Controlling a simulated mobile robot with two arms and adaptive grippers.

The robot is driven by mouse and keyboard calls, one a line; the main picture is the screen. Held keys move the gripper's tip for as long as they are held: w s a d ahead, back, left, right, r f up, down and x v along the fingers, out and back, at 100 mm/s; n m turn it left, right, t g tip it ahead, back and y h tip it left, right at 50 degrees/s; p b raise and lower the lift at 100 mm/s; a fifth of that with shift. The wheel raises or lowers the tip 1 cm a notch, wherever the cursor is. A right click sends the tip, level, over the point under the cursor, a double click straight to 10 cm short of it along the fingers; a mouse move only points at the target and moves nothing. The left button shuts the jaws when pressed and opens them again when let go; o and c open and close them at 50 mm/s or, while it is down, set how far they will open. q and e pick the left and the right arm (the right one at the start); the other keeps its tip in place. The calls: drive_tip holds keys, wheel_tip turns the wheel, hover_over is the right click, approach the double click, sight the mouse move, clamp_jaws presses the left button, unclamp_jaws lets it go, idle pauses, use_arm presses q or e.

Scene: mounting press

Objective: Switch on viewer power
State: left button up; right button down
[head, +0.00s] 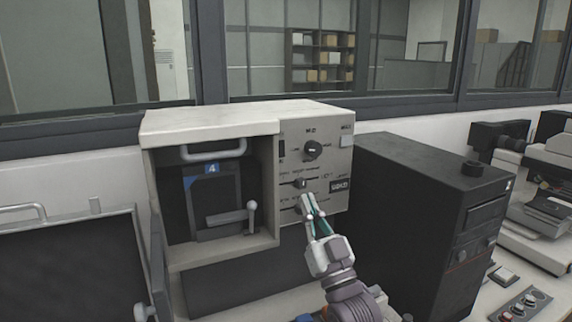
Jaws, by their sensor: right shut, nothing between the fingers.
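A cream box-shaped machine (215,117) stands on the bench, with an open bay on its left and a control panel (335,165) on its right. The panel has a round black knob (313,150), a dark upright switch-like part (281,152), and a slider or lever (300,183) below the knob. Labels are too small to read surely, and I cannot tell which control is the viewer power. My right gripper (307,203) is shut and empty, its tips at the panel's lower part, just below the slider. It hides part of a lower control; contact is unclear. My left gripper is out of view.
A black tower unit (424,190) stands close to the right of my right gripper. A white instrument (545,185) and a small button box (522,305) are farther right. A dark open panel with a handle (70,265) is at the left. Windows line the back.

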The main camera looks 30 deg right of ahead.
sight(281, 156)
drive_tip(key=p+x, duration=0.1)
drive_tip(key=x, duration=0.2)
drive_tip(key=p+x, duration=0.1)
drive_tip(key=x, duration=0.3)
drive_tip(key=w+f+p+x, duration=0.1)
drive_tip(key=p+x, duration=0.1)
drive_tip(key=x, duration=0.1)
drive_tip(key=shift+w+r, duration=0.1)
drive_tip(key=shift+w, duration=0.2)
drive_tip(key=shift+w+d, duration=0.1)
drive_tip(key=shift+w, duration=0.65)
drive_tip(key=shift+f, duration=0.25)
drive_tip(key=shift+f, duration=0.15)
drive_tip(key=b, duration=0.2)
drive_tip(key=shift+w+f+t+b, duration=0.25)
drive_tip(key=shift+w+t+b, duration=0.05)
drive_tip(key=shift+t+b, duration=0.1)
drive_tip(key=shift+r+p, duration=0.35)
drive_tip(key=shift+p, duration=0.1)
